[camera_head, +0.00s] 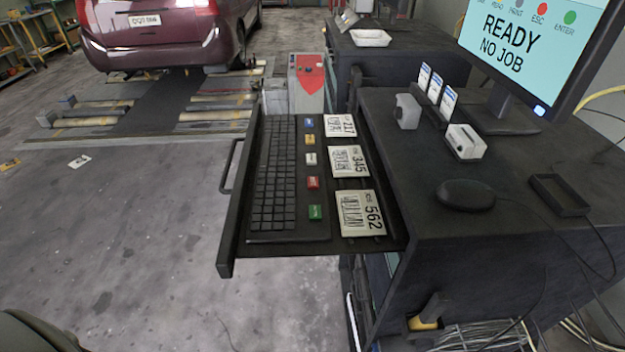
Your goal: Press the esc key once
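The pulled-out drawer (226,225) holds a dark keyboard (274,185) with a column of coloured keys along its right side. The red key (313,183) is second from the near end, between a white key (311,159) and a green key (315,212). The monitor (520,40) shows a red dot labelled ESC and a green dot labelled ENTER, above "READY NO JOB". Lettering on the keys is too small to read. Neither of my grippers shows in the head view.
Cards numbered 217, 345 and 562 (361,213) lie right of the keys. A black mouse (466,195), a small tray (559,195) and small white devices (466,141) stand on the cabinet top. A drawer handle (229,166) sticks out left. A car (155,30) stands behind; nothing visible covers the keys.

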